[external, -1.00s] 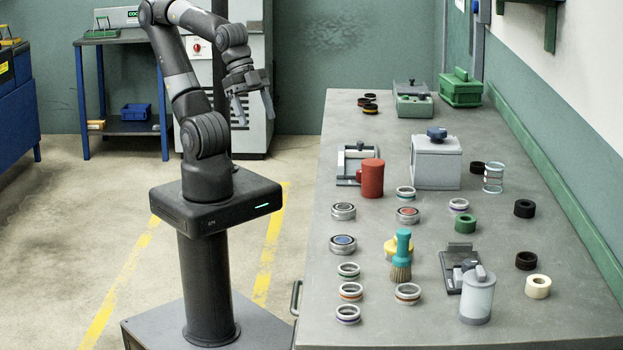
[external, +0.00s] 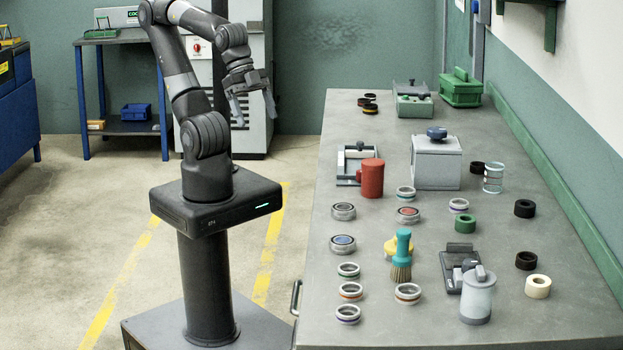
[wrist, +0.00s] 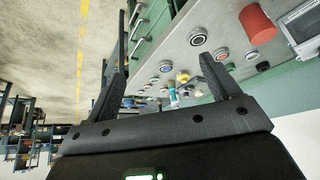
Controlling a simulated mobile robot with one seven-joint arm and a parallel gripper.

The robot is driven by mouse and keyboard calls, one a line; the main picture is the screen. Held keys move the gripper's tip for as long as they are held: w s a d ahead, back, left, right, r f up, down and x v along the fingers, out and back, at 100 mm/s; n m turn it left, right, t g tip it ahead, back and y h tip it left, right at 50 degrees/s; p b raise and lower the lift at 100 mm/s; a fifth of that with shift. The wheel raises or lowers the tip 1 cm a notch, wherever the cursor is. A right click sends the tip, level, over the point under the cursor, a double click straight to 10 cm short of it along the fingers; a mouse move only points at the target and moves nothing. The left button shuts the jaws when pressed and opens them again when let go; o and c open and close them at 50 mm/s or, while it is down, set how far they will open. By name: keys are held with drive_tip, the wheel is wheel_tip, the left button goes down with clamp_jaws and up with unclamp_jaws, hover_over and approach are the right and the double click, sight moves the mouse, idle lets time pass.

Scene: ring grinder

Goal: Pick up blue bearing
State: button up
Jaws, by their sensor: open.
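The blue bearing (external: 343,245) is a metal ring with a blue centre. It lies flat on the grey workbench (external: 330,300) near its left edge. My gripper (external: 254,108) is in the air to the left of the bench, well apart from the bearing. Its two fingers (wrist: 160,75) are spread, with nothing between them.
Nearby are a red-centred bearing (external: 408,215), a grey-centred bearing (external: 343,211), a teal brush (external: 402,260) and a red cylinder (external: 372,180). Several banded rings (external: 349,291) lie in front. A grey box (external: 436,165) stands behind.

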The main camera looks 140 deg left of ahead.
drive_tip(key=shift+w, duration=0.1)
drive_tip(key=g, duration=0.6)
hover_over(343, 240)
wheel_tip(343, 240, down, 10)
wheel_tip(343, 240, down, 10)
drive_tip(key=shift+f, duration=0.15)
drive_tip(key=shift+c, duration=0.4)
drive_tip(key=c, duration=1.1)
